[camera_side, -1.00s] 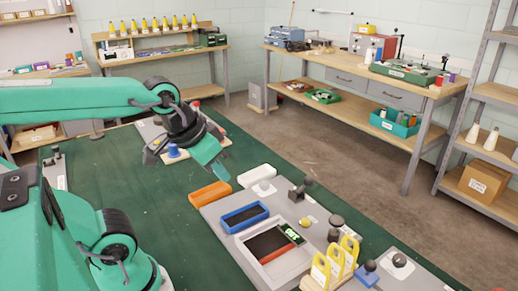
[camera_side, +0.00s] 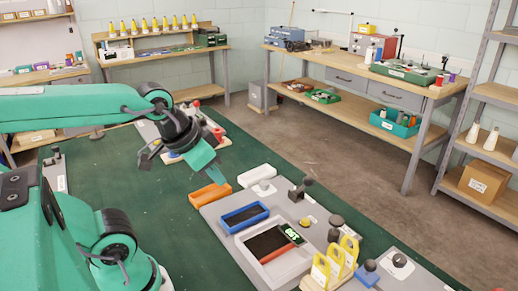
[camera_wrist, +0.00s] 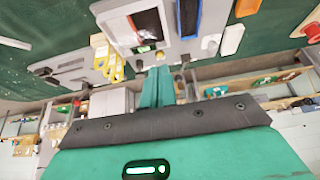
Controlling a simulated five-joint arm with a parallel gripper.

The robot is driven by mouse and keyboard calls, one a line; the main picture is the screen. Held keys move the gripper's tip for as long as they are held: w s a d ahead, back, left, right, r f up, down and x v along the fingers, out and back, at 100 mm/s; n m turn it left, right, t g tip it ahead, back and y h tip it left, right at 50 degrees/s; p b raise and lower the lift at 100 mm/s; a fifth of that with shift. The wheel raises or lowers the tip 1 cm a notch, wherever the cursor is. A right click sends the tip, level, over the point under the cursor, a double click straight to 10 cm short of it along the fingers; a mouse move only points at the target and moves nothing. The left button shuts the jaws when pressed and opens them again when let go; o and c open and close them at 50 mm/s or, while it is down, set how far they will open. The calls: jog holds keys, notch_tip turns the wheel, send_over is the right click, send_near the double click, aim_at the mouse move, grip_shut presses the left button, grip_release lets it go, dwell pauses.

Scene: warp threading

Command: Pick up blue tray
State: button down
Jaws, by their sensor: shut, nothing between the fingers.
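The blue tray (camera_side: 250,225), an open rectangle with a dark inside, lies on the grey board right of and below my gripper in the side view. It also shows at the top of the wrist view (camera_wrist: 179,20), cut by the frame edge. My gripper (camera_side: 217,176) is shut and empty, its green fingers pointing down and right above the green mat. It is apart from the blue tray. In the wrist view the shut fingers (camera_wrist: 158,85) lie below the tray.
An orange tray (camera_side: 210,195) lies just left of the blue tray, and a white tray (camera_side: 256,176) lies behind. A larger framed tray (camera_side: 282,262) and a yellow-posted rack (camera_side: 333,268) stand in front. The green mat (camera_side: 140,205) is mostly clear at left.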

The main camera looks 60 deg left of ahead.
jog(key=shift+c, duration=2.4)
grip_release()
jog(key=shift+w, duration=0.1)
jog(key=w+a+f+g, duration=0.2)
jog(key=w+a+f, duration=0.2)
jog(key=w+f, duration=0.2)
jog(key=w+a+f+g, duration=0.3)
jog(key=w+f, duration=0.3)
jog(key=f, duration=0.2)
jog(key=shift+w+a+g, duration=0.15)
jog(key=shift+a+g, duration=0.15)
jog(key=shift+a, duration=0.5)
jog(key=shift+f, duration=0.15)
jog(key=shift+f, duration=1.25)
